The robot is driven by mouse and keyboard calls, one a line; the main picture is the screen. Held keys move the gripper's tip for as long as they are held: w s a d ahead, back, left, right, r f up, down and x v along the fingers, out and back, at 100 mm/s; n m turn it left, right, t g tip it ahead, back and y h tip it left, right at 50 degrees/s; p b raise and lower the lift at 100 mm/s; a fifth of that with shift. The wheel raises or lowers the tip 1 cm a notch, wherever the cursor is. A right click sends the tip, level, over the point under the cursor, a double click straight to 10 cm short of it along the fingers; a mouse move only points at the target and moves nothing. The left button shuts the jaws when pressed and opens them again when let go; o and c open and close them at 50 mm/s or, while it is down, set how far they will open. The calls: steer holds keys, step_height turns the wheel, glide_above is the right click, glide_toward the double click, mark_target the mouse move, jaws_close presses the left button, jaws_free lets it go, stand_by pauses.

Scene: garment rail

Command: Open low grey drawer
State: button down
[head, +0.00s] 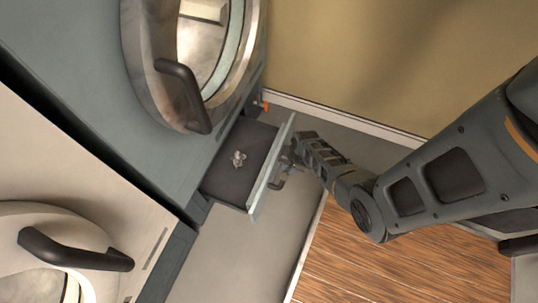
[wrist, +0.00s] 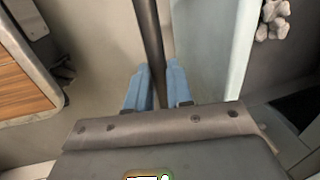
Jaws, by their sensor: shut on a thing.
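The low grey drawer (head: 222,184) stands pulled out below a grey-blue machine in the head view, its inside showing. Its pale front panel (head: 266,176) faces right and also shows in the wrist view (wrist: 205,35). The dark bar handle (wrist: 149,30) runs between the blue fingertips of my gripper (wrist: 158,76). My gripper (head: 296,150) is shut on this handle, at the outer side of the drawer front. In the head view the grip itself is partly hidden by the fingers.
A small grey knobbly object (head: 238,158) lies in the drawer and shows at the wrist view's top right (wrist: 273,20). Above the drawer is a round machine door (head: 135,65) with a dark handle. A pale machine (head: 70,150) stands at left. Grey floor and a wooden-plank surface (head: 400,265) lie nearby.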

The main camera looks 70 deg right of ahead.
steer(key=s, duration=1.5)
steer(key=shift+d+p, duration=0.25)
steer(key=shift+p, duration=0.2)
steer(key=c, duration=1)
jaws_free()
steer(key=r+p, duration=0.1)
steer(key=r, duration=0.1)
steer(key=s+r+p, duration=0.1)
steer(key=r, duration=0.2)
steer(key=r+p, duration=0.1)
steer(key=r, duration=0.1)
steer(key=shift+s+r+p, duration=0.2)
steer(key=shift+r+p, duration=0.1)
steer(key=shift+p, duration=0.1)
